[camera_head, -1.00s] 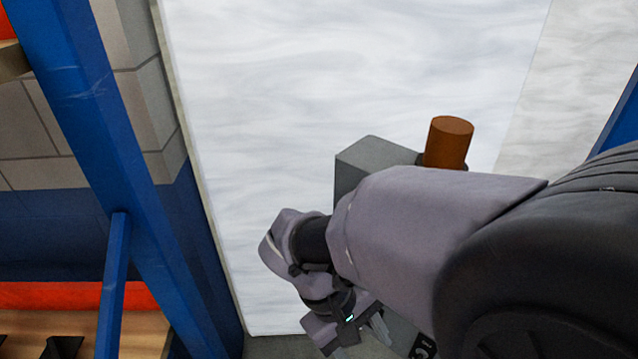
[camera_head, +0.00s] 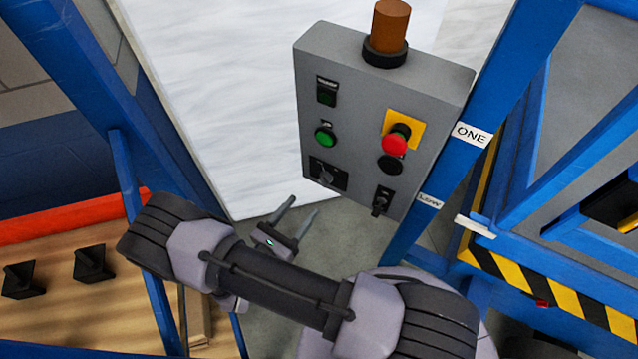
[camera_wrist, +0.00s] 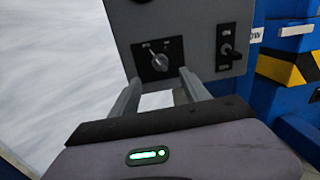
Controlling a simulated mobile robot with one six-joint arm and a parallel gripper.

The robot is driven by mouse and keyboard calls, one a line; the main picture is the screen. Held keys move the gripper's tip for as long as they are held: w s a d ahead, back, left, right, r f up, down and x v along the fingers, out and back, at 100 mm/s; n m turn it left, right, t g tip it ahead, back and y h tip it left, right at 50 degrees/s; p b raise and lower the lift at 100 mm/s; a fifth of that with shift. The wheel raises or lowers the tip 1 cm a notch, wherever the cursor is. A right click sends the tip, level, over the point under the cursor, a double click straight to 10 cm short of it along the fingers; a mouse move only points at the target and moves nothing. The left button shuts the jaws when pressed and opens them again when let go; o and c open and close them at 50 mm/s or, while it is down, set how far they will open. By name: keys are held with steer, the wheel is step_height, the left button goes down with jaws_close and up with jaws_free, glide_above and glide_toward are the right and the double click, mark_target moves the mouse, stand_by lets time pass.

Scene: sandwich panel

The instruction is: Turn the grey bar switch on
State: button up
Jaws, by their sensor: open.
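The grey bar switch (camera_head: 327,174) is a rotary knob on a black plate at the lower left of the grey control box. In the wrist view its light grey bar (camera_wrist: 159,62) sits near the middle, with small labels above that I cannot read; the bar looks tilted, its exact setting unclear. My gripper (camera_head: 304,205) is open and empty, below and left of the box in the head view. In the wrist view my gripper's fingers (camera_wrist: 160,80) point toward the switch, one to each side and below it, apparently not touching it.
The control box (camera_head: 450,100) also carries a red emergency button (camera_head: 396,140), a green button (camera_head: 325,136), a black switch (camera_head: 381,200) at lower right and an orange lamp (camera_head: 390,27) on top. Blue frame posts (camera_head: 510,80) stand to both sides. A white panel (camera_head: 220,90) is behind.

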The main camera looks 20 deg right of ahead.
mark_target(321, 183)
steer(key=x, duration=0.9)
steer(key=shift+w+d, duration=0.1)
steer(key=shift+d, duration=0.05)
steer(key=shift+c, duration=0.4)
jaws_close()
